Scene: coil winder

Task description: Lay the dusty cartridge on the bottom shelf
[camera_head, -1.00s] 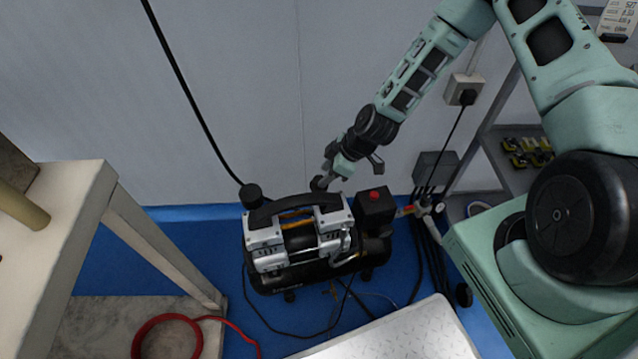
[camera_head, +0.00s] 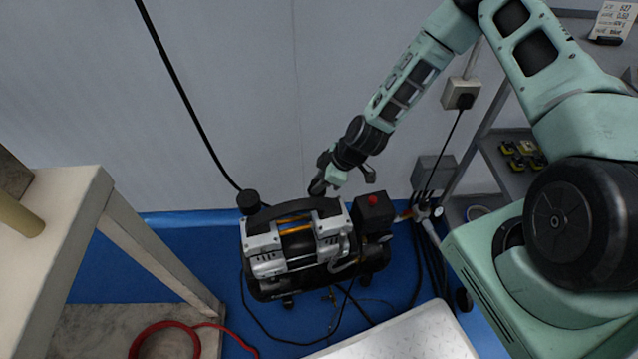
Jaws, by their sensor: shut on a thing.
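My gripper (camera_head: 333,184) is at the back of the air compressor (camera_head: 300,245), above its top. It is shut on a small dark round piece (camera_head: 317,187), which I take for the dusty cartridge; the fingers partly cover it. I cannot tell whether this piece still touches the compressor. A similar black round cap (camera_head: 248,201) stands at the compressor's left back corner. The shelf rack is at the right, with its bottom shelf (camera_head: 455,212) low beside the wall and partly hidden by my arm's base.
Yellow-and-black parts (camera_head: 522,154) lie on the shelf above. A grey box (camera_head: 433,172) and hanging cables stand between compressor and rack.

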